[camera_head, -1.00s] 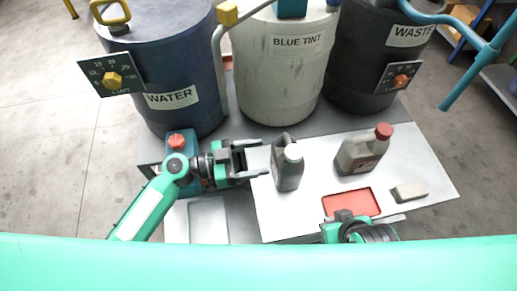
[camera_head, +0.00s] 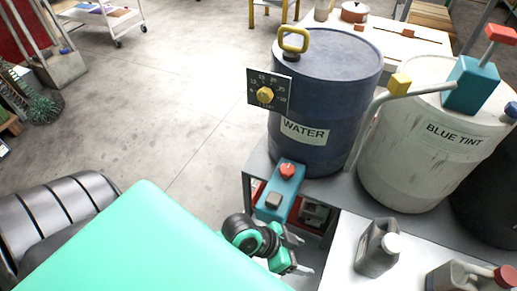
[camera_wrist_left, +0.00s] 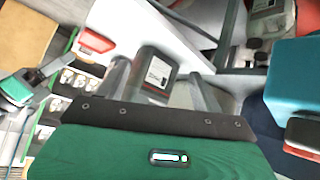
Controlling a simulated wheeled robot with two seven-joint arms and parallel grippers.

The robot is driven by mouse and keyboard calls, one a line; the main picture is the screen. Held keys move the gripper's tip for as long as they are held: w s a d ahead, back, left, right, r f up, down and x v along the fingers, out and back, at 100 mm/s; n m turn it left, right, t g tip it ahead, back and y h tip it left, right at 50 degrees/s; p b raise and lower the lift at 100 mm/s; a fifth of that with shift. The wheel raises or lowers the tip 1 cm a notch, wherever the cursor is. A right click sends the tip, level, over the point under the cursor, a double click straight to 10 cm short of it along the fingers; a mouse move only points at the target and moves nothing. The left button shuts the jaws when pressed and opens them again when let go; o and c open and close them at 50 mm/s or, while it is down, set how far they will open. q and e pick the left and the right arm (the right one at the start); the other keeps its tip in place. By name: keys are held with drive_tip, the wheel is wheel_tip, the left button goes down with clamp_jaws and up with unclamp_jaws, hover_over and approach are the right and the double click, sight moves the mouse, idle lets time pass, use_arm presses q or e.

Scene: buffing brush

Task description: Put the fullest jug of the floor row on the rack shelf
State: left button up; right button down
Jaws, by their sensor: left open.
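A grey jug with a white cap (camera_head: 377,248) stands upright on the white worktop. A grey jug with a red cap (camera_head: 470,277) stands to its right, cut off by the frame edge. My left gripper (camera_head: 304,256) is open and apart from the white-capped jug, to its left by the bench edge. In the left wrist view, a dark grey labelled jug (camera_wrist_left: 153,76) shows beyond and between the open fingers; I cannot tell if they touch it. Another labelled container (camera_wrist_left: 268,14) shows at the top. Fill levels cannot be read. I cannot identify the rack shelf or the floor row for sure.
The WATER drum (camera_head: 325,100) and BLUE TINT drum (camera_head: 425,150) stand on the bench behind the jugs. A teal box with a red knob (camera_head: 280,190) sits at the bench corner. The floor between is open.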

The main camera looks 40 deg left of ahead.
use_arm(q)
drive_tip(key=s+a+n+y, duration=0.4)
drive_tip(key=a+n+y, duration=0.1)
drive_tip(key=a, duration=0.5)
drive_tip(key=shift+n+t+y, duration=0.3)
drive_tip(key=shift+t+y, duration=0.1)
drive_tip(key=shift+y, duration=0.1)
drive_tip(key=shift+f, duration=0.1)
